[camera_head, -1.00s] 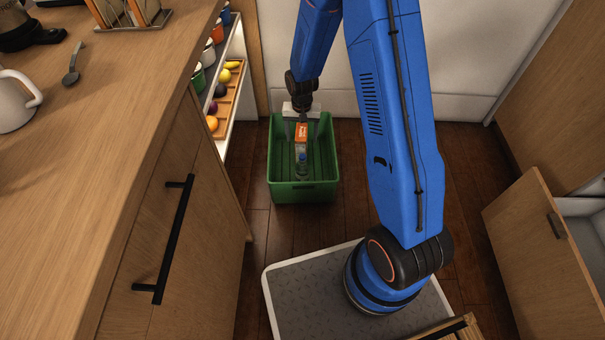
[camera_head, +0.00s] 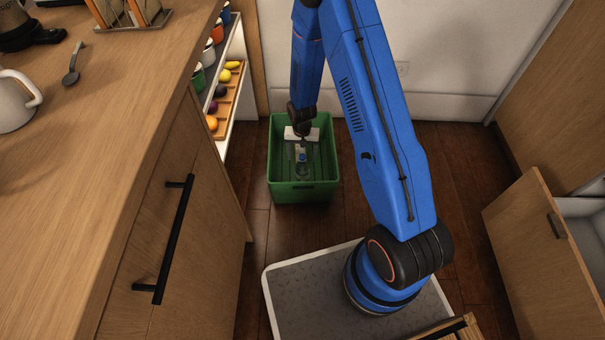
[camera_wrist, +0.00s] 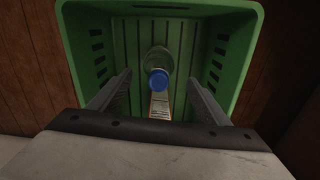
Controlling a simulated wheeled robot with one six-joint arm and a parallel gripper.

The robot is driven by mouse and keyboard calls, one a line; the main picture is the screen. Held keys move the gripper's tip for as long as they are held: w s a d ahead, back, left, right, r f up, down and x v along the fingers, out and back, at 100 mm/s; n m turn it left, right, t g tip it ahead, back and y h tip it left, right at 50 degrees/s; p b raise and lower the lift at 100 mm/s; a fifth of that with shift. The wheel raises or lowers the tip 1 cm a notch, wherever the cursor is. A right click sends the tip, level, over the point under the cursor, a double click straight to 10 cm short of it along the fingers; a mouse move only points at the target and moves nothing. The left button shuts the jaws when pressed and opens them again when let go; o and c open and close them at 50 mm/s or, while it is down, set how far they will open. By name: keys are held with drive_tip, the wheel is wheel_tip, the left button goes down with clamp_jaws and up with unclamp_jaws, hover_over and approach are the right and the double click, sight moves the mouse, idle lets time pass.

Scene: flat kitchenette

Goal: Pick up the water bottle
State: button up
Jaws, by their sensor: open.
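I cannot tell whether a finger touches anything.
The crate walls (camera_wrist: 232,25) surround the gripper closely. A wooden counter with drawers (camera_head: 150,200) stands to the left, with shelves of cups and fruit (camera_head: 225,95) behind it. Dark floor lies free around the crate.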

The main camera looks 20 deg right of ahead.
sight(302, 163)
drive_tip(key=shift+s+f, duration=0.2)
drive_tip(key=shift+f, duration=2.45)
drive_tip(key=shift+c, duration=0.4)
clamp_jaws()
